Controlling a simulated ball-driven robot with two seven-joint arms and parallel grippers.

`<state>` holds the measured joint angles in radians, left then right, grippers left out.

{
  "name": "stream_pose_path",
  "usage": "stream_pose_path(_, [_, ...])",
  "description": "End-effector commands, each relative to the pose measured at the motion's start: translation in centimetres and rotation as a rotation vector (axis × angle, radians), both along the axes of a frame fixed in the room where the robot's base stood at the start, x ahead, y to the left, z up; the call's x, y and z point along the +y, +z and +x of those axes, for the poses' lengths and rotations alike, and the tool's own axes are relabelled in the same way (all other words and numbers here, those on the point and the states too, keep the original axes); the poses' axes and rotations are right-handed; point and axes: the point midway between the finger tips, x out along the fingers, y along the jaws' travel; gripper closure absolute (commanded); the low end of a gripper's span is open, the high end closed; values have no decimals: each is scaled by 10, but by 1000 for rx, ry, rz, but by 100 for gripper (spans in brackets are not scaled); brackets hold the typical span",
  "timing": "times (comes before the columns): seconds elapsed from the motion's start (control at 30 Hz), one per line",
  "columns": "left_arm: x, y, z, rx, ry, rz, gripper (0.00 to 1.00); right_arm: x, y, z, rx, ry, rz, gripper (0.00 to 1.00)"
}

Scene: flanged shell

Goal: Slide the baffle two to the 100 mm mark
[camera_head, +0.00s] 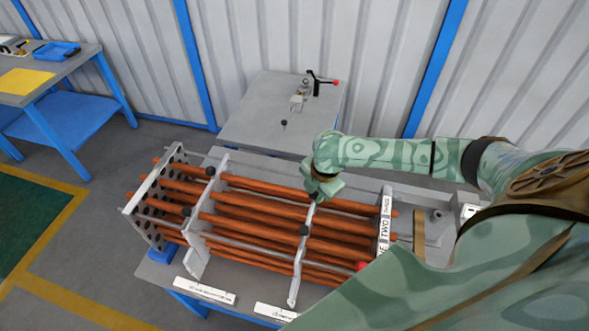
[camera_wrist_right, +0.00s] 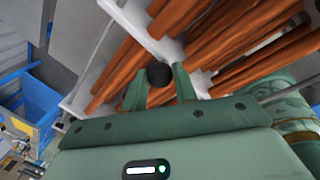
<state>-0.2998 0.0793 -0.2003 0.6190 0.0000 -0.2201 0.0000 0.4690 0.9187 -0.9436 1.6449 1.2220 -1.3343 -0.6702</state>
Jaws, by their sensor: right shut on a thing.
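Orange-brown tubes (camera_head: 255,207) run through a perforated end plate (camera_head: 150,205) and upright pale baffle plates. One baffle (camera_head: 196,262) stands near the perforated plate, and a middle baffle (camera_head: 297,272) stands farther right. I cannot tell from a label which is baffle two. My right gripper (camera_head: 318,196) is at the far upper edge of the middle baffle. In the wrist view its fingers are shut around a black knob (camera_wrist_right: 160,75) on a pale plate (camera_wrist_right: 135,25). Another black knob (camera_head: 305,230) shows on the middle baffle. My left gripper is not in view.
A white plate with "TWO" and "THREE" (camera_head: 385,228) stands at the right end. White label strips (camera_head: 205,291) lie along the front edge. A grey side table (camera_head: 262,105) with a clamp stands behind. My right arm covers the right side. A red knob (camera_head: 360,266) sits near the front.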

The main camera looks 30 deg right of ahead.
Motion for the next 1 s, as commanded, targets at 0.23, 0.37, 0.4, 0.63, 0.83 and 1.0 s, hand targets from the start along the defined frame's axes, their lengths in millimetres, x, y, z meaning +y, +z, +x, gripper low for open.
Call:
stream_pose_path(0.23, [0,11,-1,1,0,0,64,-15,1,-18,-1,4,-1,100])
stream_pose_path(0.37, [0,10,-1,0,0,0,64,-14,0,-17,-2,4,-1,100])
stream_pose_path(0.4, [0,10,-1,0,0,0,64,-14,0,-17,-2,4,-1,100])
stream_pose_path(0.63, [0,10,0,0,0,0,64,-14,0,-17,-2,3,0,50])
stream_pose_path(0.83, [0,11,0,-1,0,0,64,-14,1,-17,-2,3,0,50])
stream_pose_path(1.0, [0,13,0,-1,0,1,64,-15,19,-20,-4,4,0,50])
